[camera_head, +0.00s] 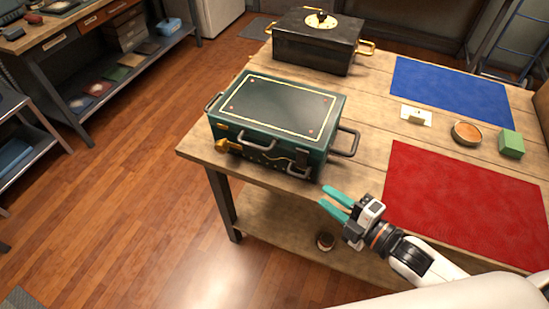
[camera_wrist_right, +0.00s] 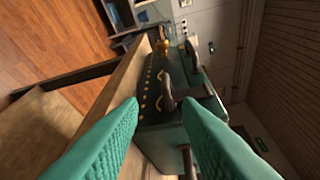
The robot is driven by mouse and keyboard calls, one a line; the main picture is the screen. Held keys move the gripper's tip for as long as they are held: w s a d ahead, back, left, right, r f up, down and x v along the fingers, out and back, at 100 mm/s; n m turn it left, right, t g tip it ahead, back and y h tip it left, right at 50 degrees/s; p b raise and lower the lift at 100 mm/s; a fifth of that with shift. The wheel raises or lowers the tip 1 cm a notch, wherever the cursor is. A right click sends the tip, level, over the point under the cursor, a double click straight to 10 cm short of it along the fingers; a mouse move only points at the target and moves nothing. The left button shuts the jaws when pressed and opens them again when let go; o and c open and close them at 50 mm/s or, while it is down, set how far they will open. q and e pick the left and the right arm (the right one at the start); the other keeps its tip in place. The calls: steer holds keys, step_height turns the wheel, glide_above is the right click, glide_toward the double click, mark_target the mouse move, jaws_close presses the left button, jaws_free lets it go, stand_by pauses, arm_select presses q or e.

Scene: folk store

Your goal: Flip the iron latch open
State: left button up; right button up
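A dark green box (camera_head: 285,107) with a yellow-lined lid stands near the front edge of the wooden table. On its front a brass latch (camera_head: 224,146) sits at the left and a dark iron latch (camera_head: 301,159) at the right, close to the side handle. In the right wrist view the brass latch (camera_wrist_right: 162,43) is far off, and a dark fitting, apparently the iron latch (camera_wrist_right: 167,93), shows between the fingers. My right gripper (camera_head: 323,196) is open and empty, in front of the box's right front corner and apart from it. My left gripper is not in view.
A black chest (camera_head: 315,48) with brass handles stands behind the green box. A blue mat (camera_head: 450,92), a red mat (camera_head: 465,200), a round dish (camera_head: 466,132) and a green block (camera_head: 511,144) lie to the right.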

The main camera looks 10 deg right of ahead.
mark_target(293, 173)
steer(key=shift+n+y, duration=0.3)
steer(key=x, duration=0.7)
steer(key=p+x, duration=0.1)
steer(key=x, duration=0.2)
steer(key=shift+w+a+r, duration=0.2)
steer(key=shift+a+r, duration=0.05)
steer(key=shift+r, duration=0.05)
steer(key=shift+x, duration=0.8)
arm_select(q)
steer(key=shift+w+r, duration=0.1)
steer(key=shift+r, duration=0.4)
arm_select(e)
steer(key=shift+a+f, duration=0.1)
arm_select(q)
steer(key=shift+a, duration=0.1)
